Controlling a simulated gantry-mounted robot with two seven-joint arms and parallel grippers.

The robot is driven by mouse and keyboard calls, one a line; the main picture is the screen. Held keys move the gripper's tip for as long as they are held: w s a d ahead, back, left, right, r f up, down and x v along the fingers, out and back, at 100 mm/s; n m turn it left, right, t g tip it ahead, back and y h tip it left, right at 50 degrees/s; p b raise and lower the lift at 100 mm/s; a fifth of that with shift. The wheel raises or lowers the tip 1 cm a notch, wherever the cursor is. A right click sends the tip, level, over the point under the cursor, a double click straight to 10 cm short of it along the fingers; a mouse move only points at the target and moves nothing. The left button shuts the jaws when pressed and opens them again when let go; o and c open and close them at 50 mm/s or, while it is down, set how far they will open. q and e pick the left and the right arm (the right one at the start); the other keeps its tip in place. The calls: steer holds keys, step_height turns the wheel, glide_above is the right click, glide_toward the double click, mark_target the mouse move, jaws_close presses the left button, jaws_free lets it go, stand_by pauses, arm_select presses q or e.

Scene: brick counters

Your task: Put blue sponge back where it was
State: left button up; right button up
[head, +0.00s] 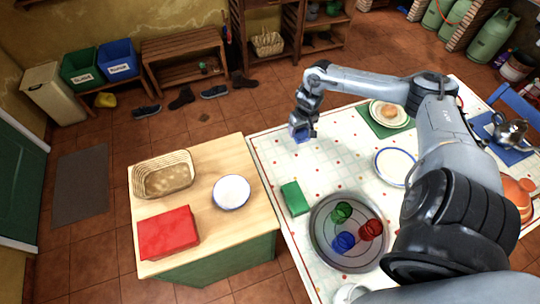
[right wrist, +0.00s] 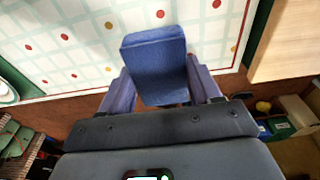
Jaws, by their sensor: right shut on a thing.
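The blue sponge (head: 301,134) is held in my right gripper (head: 303,122), above the far left edge area of the tiled table (head: 342,150). In the right wrist view, the blue sponge (right wrist: 155,62) sits between the two fingers, which are shut on it. It sticks out past the fingertips, with the white dotted tabletop behind it. A green block (head: 295,198), like a sponge, lies on the table near its left edge, apart from the gripper. My left gripper is not in view.
A round metal tray (head: 322,245) holds green, red and blue glasses. A plate (head: 394,167) and a green mat (head: 372,121) with food lie to the right. The wooden counter (head: 238,160) at left carries a basket (head: 163,175), bowl (head: 231,192) and red box (head: 168,233). The table's far left is clear.

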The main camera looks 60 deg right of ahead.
steer(key=shift+s+a+f, duration=0.1)
steer(key=shift+s+f, duration=0.15)
steer(key=shift+f, duration=0.3)
steer(key=shift+w+a+f, duration=0.15)
steer(key=shift+w+f, duration=0.05)
steer(key=shift+f, duration=0.1)
steer(key=b, duration=0.3)
glide_above(271, 154)
steer(key=s, duration=0.1)
step_height(271, 154, down, 6)
steer(key=shift+r, duration=0.1)
steer(key=shift+w+a+f, duration=0.1)
steer(key=shift+w+f, duration=0.15)
steer(key=shift+w, duration=0.15)
steer(key=shift+f+b, duration=0.6)
steer(key=shift+f, duration=1.4)
steer(key=shift+f, duration=0.1)
steer(key=o, duration=1)
